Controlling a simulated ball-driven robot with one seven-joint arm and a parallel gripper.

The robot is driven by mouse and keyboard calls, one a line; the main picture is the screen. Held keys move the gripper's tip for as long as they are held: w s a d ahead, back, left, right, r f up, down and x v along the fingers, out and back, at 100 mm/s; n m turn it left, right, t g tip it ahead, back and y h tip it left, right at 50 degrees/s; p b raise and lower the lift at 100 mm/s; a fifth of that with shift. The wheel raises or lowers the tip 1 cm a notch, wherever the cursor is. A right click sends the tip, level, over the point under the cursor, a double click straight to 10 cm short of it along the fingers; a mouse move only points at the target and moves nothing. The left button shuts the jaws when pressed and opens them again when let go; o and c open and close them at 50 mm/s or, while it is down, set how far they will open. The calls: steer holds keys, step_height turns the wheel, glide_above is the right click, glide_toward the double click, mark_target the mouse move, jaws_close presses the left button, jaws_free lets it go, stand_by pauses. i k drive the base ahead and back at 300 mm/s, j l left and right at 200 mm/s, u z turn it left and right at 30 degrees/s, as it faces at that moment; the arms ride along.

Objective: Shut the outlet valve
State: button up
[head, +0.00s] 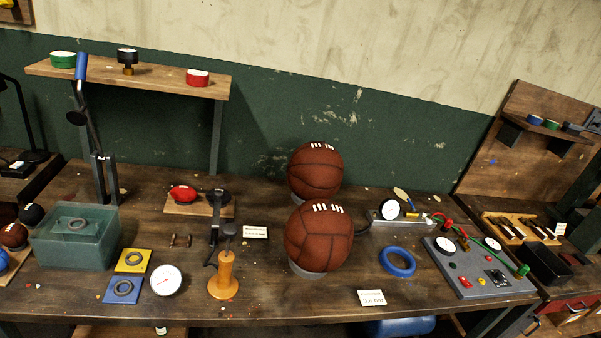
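A grey control panel (475,286) lies at the right of the workbench. My gripper is not in view.
Two brown leather balls (318,238) stand on grey rings left of the panel. A blue ring (397,262) and a "0.6 bar" card (371,298) lie between. A gauge with a hose (389,209) is behind.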

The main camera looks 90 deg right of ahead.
mark_target(467, 239)
steer(key=z, duration=3.75)
